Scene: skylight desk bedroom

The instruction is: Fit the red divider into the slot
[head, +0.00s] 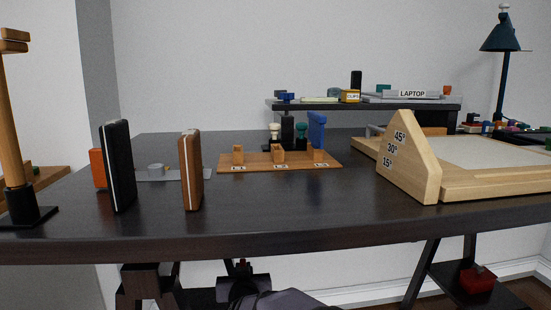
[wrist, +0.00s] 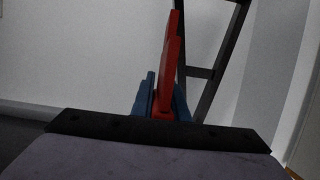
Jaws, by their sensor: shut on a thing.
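In the wrist view, the red divider (wrist: 170,75) stands up between the blue fingers of my gripper (wrist: 160,100), which is shut on it. In the head view, my gripper (head: 241,270) is low, below the desk's front edge and well away from the desktop. The divider cannot be made out clearly there. A low wooden board (head: 230,168) lies on the desk with small wooden blocks and unreadable labels. A blue upright panel (head: 317,132) stands at its back right. I cannot tell which gap is the slot.
A black upright case (head: 117,165) and a brown one (head: 190,170) stand at the desk's front left. A wooden angled stand (head: 415,160) sits at the right. A dark riser (head: 370,105) is behind. The desk (head: 280,210) is clear in front of the board.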

